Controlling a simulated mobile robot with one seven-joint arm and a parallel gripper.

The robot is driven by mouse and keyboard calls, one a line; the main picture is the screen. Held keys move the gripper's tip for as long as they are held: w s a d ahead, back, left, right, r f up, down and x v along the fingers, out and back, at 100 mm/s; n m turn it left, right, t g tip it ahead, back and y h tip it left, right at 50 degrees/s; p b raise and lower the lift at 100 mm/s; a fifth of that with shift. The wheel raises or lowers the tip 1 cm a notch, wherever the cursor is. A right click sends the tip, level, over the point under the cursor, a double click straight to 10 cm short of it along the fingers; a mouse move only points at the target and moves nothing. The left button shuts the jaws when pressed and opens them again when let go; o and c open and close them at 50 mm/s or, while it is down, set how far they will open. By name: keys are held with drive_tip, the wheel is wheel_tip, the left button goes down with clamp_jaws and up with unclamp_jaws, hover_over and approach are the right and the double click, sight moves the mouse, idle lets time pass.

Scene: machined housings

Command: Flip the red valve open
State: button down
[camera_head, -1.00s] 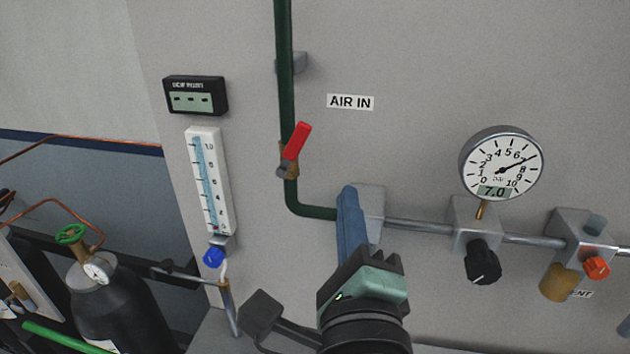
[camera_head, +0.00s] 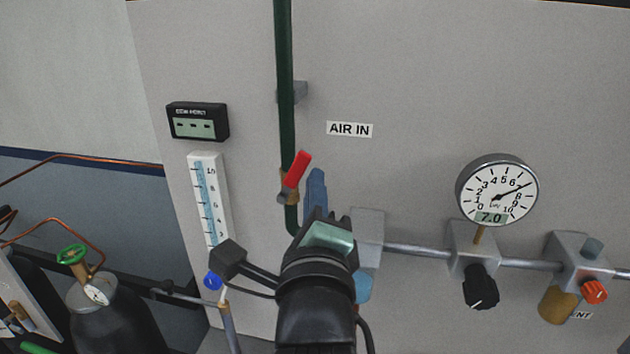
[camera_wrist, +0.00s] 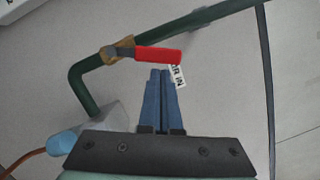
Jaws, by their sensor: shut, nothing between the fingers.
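The red valve handle (camera_head: 297,170) sits on a brass valve body (camera_head: 288,190) on the dark green vertical pipe (camera_head: 286,80). The handle tilts up and to the right, away from the pipe's line. In the wrist view the red handle (camera_wrist: 158,55) lies just beyond the fingertips, with the brass body (camera_wrist: 118,50) to its left. My gripper (camera_head: 316,178) is just right of the handle, its blue fingers together and empty. In the wrist view the fingertips (camera_wrist: 160,74) are close to the handle; whether they touch it I cannot tell.
An AIR IN label (camera_head: 350,129) is right of the pipe. A pressure gauge (camera_head: 497,190), black knob (camera_head: 480,288) and orange knob (camera_head: 594,292) lie farther right. A flow tube (camera_head: 208,195) and small display (camera_head: 198,122) are left. The panel above my gripper is mostly clear.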

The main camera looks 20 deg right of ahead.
sight(294, 164)
drive_tip(key=r+n+p, duration=0.1)
drive_tip(key=a+n+p, duration=0.1)
drive_tip(key=n, duration=0.1)
drive_tip(key=shift+w+r+g, duration=0.3)
drive_tip(key=shift+r, duration=0.05)
drive_tip(key=shift+w+a+r+n+y, duration=0.25)
drive_tip(key=shift+a+n, duration=0.2)
drive_tip(key=shift+n, duration=0.25)
drive_tip(key=shift+w+a, duration=0.2)
drive_tip(key=shift+f, duration=0.1)
